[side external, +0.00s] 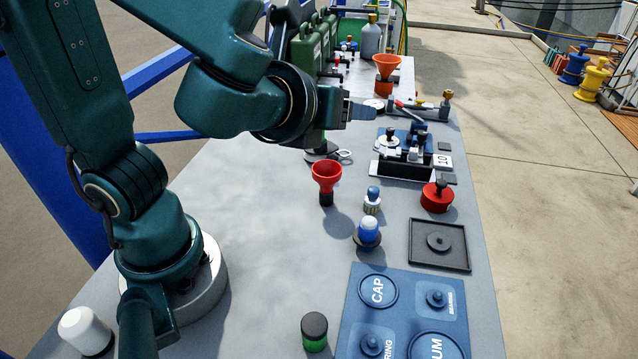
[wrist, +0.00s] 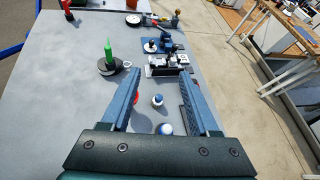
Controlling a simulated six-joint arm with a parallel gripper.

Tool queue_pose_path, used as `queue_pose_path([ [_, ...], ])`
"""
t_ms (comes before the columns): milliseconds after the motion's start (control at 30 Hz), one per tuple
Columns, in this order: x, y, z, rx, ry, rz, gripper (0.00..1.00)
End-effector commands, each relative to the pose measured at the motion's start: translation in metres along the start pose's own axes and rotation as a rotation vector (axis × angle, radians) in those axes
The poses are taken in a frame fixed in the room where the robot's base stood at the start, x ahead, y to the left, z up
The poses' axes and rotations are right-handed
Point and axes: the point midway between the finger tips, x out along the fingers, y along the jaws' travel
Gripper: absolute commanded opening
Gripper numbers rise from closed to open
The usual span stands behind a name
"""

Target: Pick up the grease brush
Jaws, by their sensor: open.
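What looks like the grease brush (side external: 372,200) is a small upright piece with a blue knob, a white collar and pale bristles at the bottom. It stands on the grey bench, and in the wrist view the small blue-and-white piece (wrist: 157,100) appears between my fingers. My gripper (side external: 368,112) is above the bench, higher than the brush and farther back, touching nothing that I can see. In the wrist view my gripper (wrist: 163,75) has its two fingers wide apart with nothing held between them.
A red funnel-shaped piece (side external: 326,175) stands left of the brush, and a blue-and-white domed piece (side external: 368,230) stands in front. A red lidded pot (side external: 437,196), a black tray (side external: 438,258) and a blue labelled board (side external: 400,320) lie nearby.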

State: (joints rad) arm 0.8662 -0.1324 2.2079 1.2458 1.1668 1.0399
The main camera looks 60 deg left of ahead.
Motion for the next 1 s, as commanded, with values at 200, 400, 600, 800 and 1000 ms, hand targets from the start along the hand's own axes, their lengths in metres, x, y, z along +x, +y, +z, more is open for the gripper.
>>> queue_pose_path([
  [200, 0.007, -0.02, -0.018, 0.204, -0.066, -0.081, 0.61],
  [400, 0.022, -0.015, -0.048, 0.2, -0.064, -0.079, 0.61],
  [600, 0.04, -0.009, -0.084, 0.204, -0.064, -0.076, 0.61],
  [800, 0.058, -0.004, -0.118, 0.198, -0.063, -0.079, 0.61],
  [1000, 0.066, -0.002, -0.134, 0.187, -0.065, -0.081, 0.61],
])
